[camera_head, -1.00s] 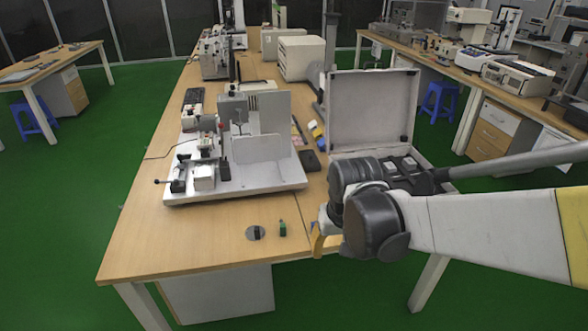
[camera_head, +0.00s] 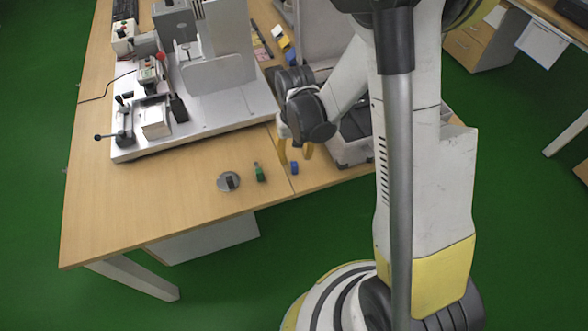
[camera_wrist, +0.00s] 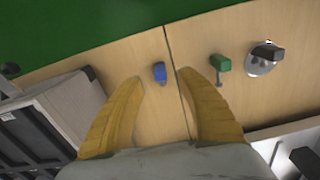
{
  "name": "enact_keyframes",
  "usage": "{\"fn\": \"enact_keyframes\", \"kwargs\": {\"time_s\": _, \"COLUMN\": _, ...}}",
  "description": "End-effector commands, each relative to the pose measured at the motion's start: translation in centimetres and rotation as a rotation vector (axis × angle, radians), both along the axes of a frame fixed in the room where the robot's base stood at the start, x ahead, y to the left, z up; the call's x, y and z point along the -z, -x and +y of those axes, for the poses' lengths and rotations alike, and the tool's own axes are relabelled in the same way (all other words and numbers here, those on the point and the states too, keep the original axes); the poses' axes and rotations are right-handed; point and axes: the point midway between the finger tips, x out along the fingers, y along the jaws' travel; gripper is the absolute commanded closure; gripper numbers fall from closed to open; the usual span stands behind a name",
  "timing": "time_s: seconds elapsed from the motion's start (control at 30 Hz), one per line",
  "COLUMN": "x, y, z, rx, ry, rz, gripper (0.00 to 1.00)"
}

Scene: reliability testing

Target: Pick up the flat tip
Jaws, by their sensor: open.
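My gripper (camera_head: 295,155) is over the near right part of the table, its two yellow fingers apart. In the wrist view the open, empty gripper (camera_wrist: 159,76) has a small blue piece (camera_wrist: 159,72) between and just beyond its fingertips. The blue piece (camera_head: 294,168) lies on the table just below the fingers in the head view. A small green piece with a thin shaft (camera_wrist: 221,64) lies to its right in the wrist view; the green piece (camera_head: 259,172) also shows in the head view. I cannot tell which is the flat tip.
A grey disc with a dark block (camera_head: 228,182) lies beside the green piece. A white-based test rig (camera_head: 205,125) stands behind. An open grey case (camera_head: 350,152) is close to my gripper's right. A seam crosses the wooden table (camera_head: 160,220) near the blue piece.

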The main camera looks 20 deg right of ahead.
Motion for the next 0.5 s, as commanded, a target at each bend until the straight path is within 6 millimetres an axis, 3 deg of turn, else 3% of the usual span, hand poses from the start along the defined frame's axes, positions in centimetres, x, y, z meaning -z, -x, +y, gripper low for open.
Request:
{"fn": "enact_keyframes", "kwargs": {"time_s": 0.3, "x": 4.5, "y": -0.4, "z": 0.0, "rx": 0.000, "ry": 0.000, "rz": 0.000, "gripper": 0.57}}
{"fn": "enact_keyframes", "kwargs": {"time_s": 0.5, "x": 5.0, "y": -0.4, "z": 0.0, "rx": 0.000, "ry": 0.000, "rz": 0.000, "gripper": 0.57}}
